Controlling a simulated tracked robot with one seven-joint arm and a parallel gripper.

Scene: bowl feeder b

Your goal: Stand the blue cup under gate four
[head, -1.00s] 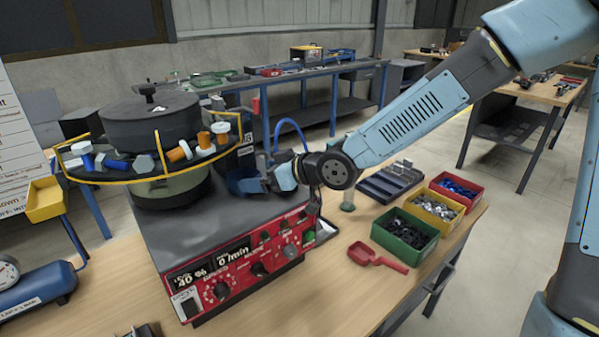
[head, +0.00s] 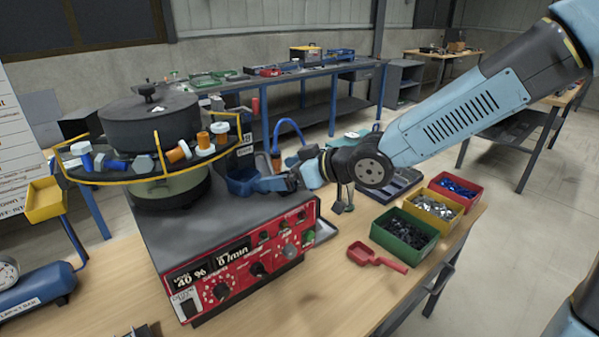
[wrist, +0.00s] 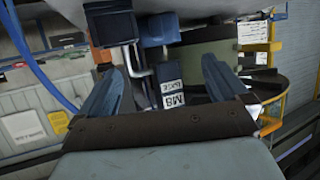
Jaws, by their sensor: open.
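The blue cup (head: 243,181) is a dark blue open container at the right side of the bowl feeder (head: 150,120), below a small white label plate (head: 245,150). In the wrist view a dark blue shape (wrist: 158,28), likely the cup, shows ahead between the finger lines, near the upside-down M8 label (wrist: 173,95). My gripper (head: 268,184) is open, just right of the cup in the head view. Its two blue-grey fingers are spread in the wrist view (wrist: 160,90), with nothing held between them. I cannot tell which gate is four.
The red control box (head: 245,262) stands in front of the feeder. Bolts lie on the feeder's yellow-railed track (head: 155,165). Green (head: 405,232), yellow (head: 435,208) and red (head: 457,190) bins and a red scoop (head: 376,257) are on the right. A blue hose (head: 290,124) arches behind my gripper.

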